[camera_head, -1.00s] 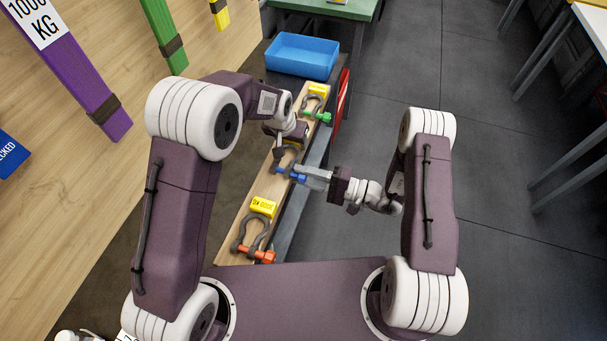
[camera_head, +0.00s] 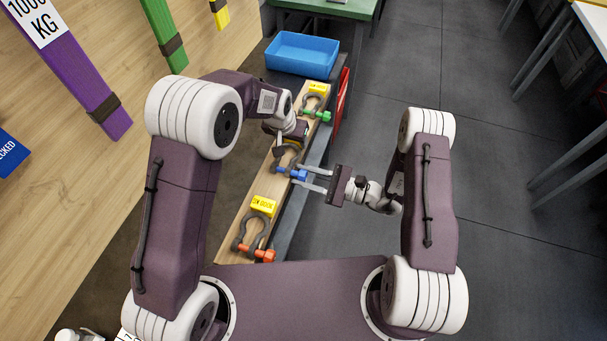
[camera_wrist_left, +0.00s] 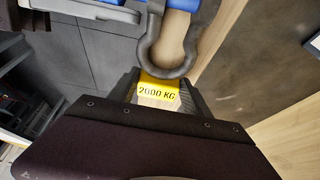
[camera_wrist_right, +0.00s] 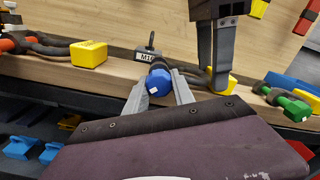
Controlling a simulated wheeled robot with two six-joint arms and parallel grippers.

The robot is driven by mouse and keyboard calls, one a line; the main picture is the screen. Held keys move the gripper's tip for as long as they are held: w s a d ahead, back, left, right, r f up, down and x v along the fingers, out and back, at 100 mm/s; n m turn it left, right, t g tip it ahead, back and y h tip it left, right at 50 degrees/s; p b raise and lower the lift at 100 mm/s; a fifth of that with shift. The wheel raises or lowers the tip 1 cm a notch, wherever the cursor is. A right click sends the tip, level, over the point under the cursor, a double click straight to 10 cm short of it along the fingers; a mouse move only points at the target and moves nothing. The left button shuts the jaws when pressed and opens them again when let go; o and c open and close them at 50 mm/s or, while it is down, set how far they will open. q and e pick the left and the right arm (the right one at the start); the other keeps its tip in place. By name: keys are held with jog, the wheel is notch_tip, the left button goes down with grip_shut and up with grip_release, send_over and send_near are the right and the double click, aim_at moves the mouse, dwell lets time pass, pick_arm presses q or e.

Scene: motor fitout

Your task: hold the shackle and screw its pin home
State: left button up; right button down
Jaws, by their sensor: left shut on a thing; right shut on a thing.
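The middle shackle (camera_head: 291,157) is dark grey with a blue pin (camera_head: 293,174) and lies at the wooden board's right edge. In the left wrist view the rounded bow (camera_wrist_left: 166,72) shows between the fingers, above a yellow 2000 KG block (camera_wrist_left: 158,92). My right gripper (camera_head: 308,181) reaches in from the right and is shut on the pin's blue head. In the right wrist view the head (camera_wrist_right: 159,80) sits between its two fingertips. The pin's thread is hidden, so its depth cannot be told.
A shackle with an orange pin (camera_head: 252,252) lies nearer on the board (camera_head: 231,240), and one with a green pin (camera_head: 317,116) farther away, both with yellow blocks. A blue bin (camera_head: 302,56) stands at the far end.

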pick_arm(q)
jog(key=shift+w+a, duration=0.1)
pick_arm(e)
jog(key=m, duration=0.7)
jog(key=shift+s, duration=0.2)
jog(key=m, duration=0.4)
jog(key=shift+s+a, duration=0.1)
jog(key=m, duration=0.9)
jog(key=shift+s+r+m, duration=0.1)
jog(key=shift+r+m, duration=0.05)
jog(key=shift+m, duration=2.75)
jog(key=c, duration=1.1)
grip_release()
jog(key=shift+o, duration=0.2)
